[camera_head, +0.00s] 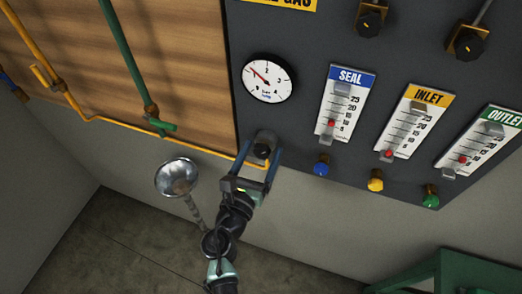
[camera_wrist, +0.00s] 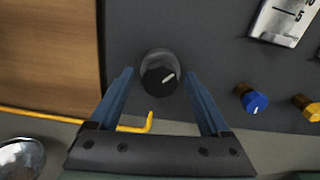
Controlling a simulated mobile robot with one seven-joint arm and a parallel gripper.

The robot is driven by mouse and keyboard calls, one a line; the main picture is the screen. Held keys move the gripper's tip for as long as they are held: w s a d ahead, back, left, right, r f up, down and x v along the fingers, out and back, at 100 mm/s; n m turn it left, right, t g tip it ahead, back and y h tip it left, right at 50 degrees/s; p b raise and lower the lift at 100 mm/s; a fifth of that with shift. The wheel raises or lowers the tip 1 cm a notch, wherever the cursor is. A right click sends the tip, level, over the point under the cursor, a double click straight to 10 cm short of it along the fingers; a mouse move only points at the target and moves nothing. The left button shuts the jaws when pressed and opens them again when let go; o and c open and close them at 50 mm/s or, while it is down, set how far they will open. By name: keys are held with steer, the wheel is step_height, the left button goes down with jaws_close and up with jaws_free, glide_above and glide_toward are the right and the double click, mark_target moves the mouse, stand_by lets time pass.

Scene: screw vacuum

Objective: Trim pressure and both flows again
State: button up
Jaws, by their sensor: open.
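A black regulator knob (camera_head: 262,150) sits on the dark panel below the round white pressure gauge (camera_head: 269,78). The knob (camera_wrist: 159,74) has a white pointer mark aimed to the lower right in the wrist view. My gripper (camera_head: 262,143) is open, its blue fingers on either side of the knob; contact cannot be told. In the wrist view the fingertips (camera_wrist: 157,72) straddle it with gaps. The SEAL flowmeter (camera_head: 345,104), INLET flowmeter (camera_head: 413,122) and OUTLET flowmeter (camera_head: 480,142) show red floats low on their scales. Below them are blue (camera_head: 321,166), yellow (camera_head: 376,181) and green (camera_head: 431,197) knobs.
A yellow pipe (camera_head: 200,147) runs under the wooden board (camera_head: 180,60) and ends near the gripper. A metal funnel (camera_head: 177,177) stands left of my arm. A green valve (camera_head: 158,124) is on the board. Green framework (camera_head: 445,270) is at lower right.

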jaws_close()
stand_by(0.5)
steer(key=shift+m+b, duration=0.3)
steer(key=shift+b, duration=0.05)
steer(key=shift+f+m+b, duration=0.15)
steer(key=shift+m+b, duration=0.55)
steer(key=shift+m, duration=0.3)
steer(key=m+b, duration=0.2)
steer(key=m, duration=0.1)
steer(key=shift+m+b, duration=0.3)
steer(key=m+b, duration=0.3)
steer(key=m, duration=0.1)
steer(key=shift+a, duration=0.1)
steer(key=shift+m+b, duration=0.75)
steer(key=shift+m, duration=0.55)
steer(key=shift+r, duration=0.2)
